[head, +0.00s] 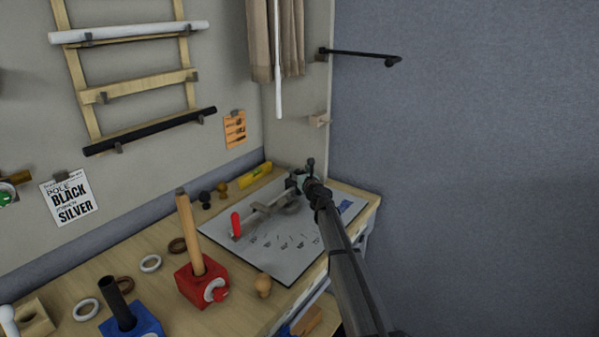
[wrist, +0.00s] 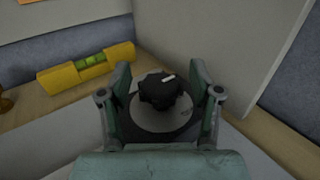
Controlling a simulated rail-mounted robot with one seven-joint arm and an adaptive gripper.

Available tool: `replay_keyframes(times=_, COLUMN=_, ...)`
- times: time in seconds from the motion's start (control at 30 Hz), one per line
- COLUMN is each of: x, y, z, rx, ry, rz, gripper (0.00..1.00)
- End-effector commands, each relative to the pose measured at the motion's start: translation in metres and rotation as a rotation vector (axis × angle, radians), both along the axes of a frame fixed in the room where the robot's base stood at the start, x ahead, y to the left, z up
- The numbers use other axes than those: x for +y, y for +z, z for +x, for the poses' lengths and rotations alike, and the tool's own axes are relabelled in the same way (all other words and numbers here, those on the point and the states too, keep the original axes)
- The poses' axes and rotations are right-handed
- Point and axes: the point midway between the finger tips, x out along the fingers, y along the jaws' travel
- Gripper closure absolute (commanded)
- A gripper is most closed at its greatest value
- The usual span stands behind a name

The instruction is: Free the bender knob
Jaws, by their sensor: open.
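The bender knob (wrist: 159,91) is a black lobed knob with a small white mark, seated on a round grey disc (wrist: 158,118) in the wrist view. My gripper (wrist: 160,84) is open, with one finger on each side of the knob. I cannot tell whether the fingers touch it. In the head view my gripper (head: 303,181) is over the far right end of the bender (head: 265,212), hiding the knob there. The bender lies on a grey marked board (head: 270,255) and has a red-handled lever (head: 236,225) at its left end.
A yellow spirit level (wrist: 87,68) lies left of the knob by the wall, and a wall corner rises close behind. A red block with a wooden post (head: 200,283), a blue block with a dark tube (head: 130,322) and several rings stand left of the board.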

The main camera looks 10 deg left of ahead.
Motion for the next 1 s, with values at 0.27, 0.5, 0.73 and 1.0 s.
replay_keyframes(times=0.27, x=0.0000, y=0.0001, z=-0.0001, rx=0.000, ry=0.000, rz=0.000, gripper=0.97)
replay_keyframes(times=0.5, x=-0.0003, y=0.0007, z=0.0004, rx=0.000, ry=0.007, rz=-0.001, gripper=0.97)
replay_keyframes(times=0.73, x=-0.0005, y=0.0023, z=0.0015, rx=0.000, ry=0.071, rz=-0.001, gripper=0.97)
replay_keyframes(times=1.0, x=-0.0012, y=0.0029, z=0.0040, rx=-0.001, ry=0.258, rz=-0.001, gripper=0.97)
